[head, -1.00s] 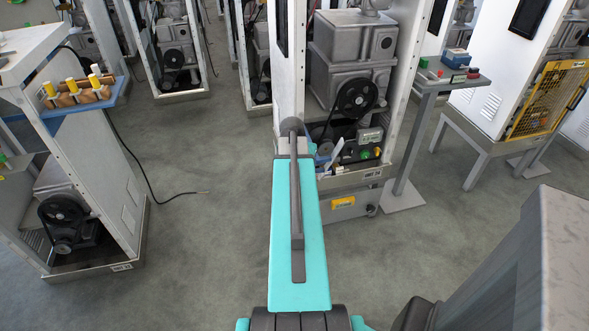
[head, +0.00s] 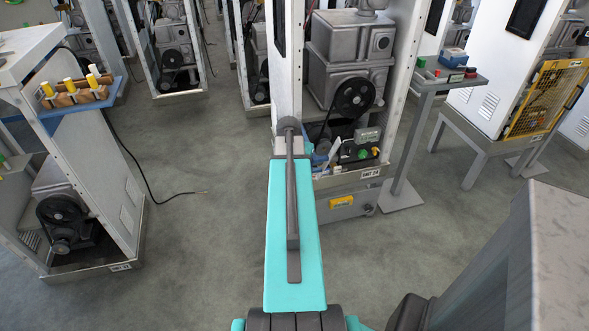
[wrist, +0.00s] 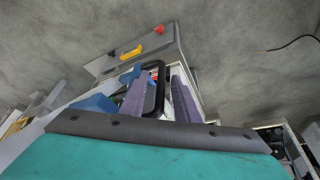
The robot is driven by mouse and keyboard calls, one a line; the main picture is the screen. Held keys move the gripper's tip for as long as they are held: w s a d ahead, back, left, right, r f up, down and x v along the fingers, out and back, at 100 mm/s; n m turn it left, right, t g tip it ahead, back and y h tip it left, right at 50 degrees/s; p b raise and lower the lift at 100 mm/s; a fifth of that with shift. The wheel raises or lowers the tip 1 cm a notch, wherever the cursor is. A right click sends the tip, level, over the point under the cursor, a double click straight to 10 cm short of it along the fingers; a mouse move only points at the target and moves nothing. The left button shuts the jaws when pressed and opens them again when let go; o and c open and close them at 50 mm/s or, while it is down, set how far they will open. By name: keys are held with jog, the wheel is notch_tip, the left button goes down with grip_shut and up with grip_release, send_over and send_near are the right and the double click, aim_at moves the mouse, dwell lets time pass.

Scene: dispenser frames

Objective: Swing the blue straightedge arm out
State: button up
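In the head view, small blue parts (head: 321,158) show at the bottom opening of the cabinet marked UNIT 24, beside my forearm's far end. I cannot tell which is the straightedge arm. In the wrist view, a blue piece (wrist: 130,75) lies by the far end of the left finger, and a larger blue block (wrist: 95,103) is farther left. My gripper (wrist: 161,92) shows there as two purple-grey fingers, apart, with a black rounded frame between them. I see nothing clamped. In the head view, my forearm hides my gripper.
A cabinet with a blue shelf (head: 85,103) stands left. Floor between is clear except a black cable (head: 150,190).

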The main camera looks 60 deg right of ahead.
jog(key=shift+r, duration=0.1)
jog(key=v, duration=1.3)
jog(key=shift+a+r+b, duration=0.15)
jog(key=shift+r+b, duration=0.1)
jog(key=shift+b, duration=0.2)
dwell(0.4)
